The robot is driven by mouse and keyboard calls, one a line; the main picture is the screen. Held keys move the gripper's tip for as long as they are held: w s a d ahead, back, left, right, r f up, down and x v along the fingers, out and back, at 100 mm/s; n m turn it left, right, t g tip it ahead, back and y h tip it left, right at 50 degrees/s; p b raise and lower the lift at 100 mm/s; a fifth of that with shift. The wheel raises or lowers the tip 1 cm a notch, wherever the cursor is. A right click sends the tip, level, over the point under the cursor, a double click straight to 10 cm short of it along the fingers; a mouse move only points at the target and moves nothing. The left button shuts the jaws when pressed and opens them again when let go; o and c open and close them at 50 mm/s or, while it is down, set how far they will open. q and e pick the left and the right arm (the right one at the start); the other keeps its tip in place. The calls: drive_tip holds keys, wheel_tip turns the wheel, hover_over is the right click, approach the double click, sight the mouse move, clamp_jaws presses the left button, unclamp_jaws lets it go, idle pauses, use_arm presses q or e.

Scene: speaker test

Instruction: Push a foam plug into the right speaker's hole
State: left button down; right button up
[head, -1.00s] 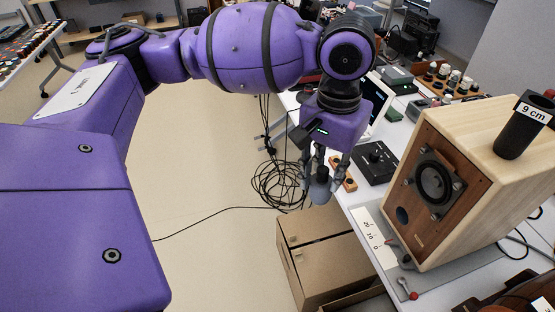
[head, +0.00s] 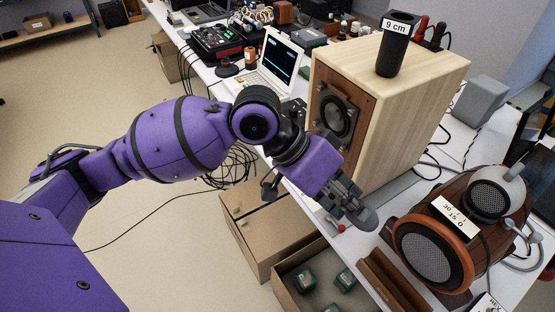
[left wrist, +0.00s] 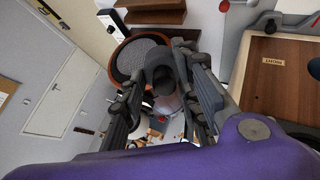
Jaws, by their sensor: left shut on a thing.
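My left gripper (head: 358,208) is shut on a grey foam plug (head: 366,218), held in the air at the table's front edge. In the left wrist view the plug (left wrist: 162,72) sits between the two fingers. The pale wooden box speaker (head: 400,105), with a dark driver in its brown front, stands behind the gripper. The lower part of that front is hidden by my arm, and no hole shows there. A round brown speaker (head: 432,258) with a grey grille and orange rim lies to the right of the gripper, apart from it. My right gripper is not in view.
A black cylinder marked 9 cm (head: 394,45) stands on the box speaker. A laptop (head: 272,62) is farther back. An open cardboard box (head: 285,290) with green items stands below the table edge. Cables lie behind the speakers.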

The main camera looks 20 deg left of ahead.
use_arm(q)
drive_tip(key=w+a+f+n+t+h+b, duration=0.1)
drive_tip(key=w+a+f+n+t+b, duration=0.1)
drive_tip(key=w+a+f+n+t, duration=0.45)
drive_tip(key=w+a+f+n+t+h+b, duration=0.1)
drive_tip(key=a+f+n+t, duration=0.2)
drive_tip(key=a+f+t, duration=0.75)
drive_tip(key=w+d+r+g+p, duration=0.1)
drive_tip(key=w+d+r+g, duration=0.1)
drive_tip(key=w, duration=0.5)
drive_tip(key=shift+d+r+g, duration=0.25)
drive_tip(key=shift+r+g, duration=0.5)
drive_tip(key=shift+g, duration=0.35)
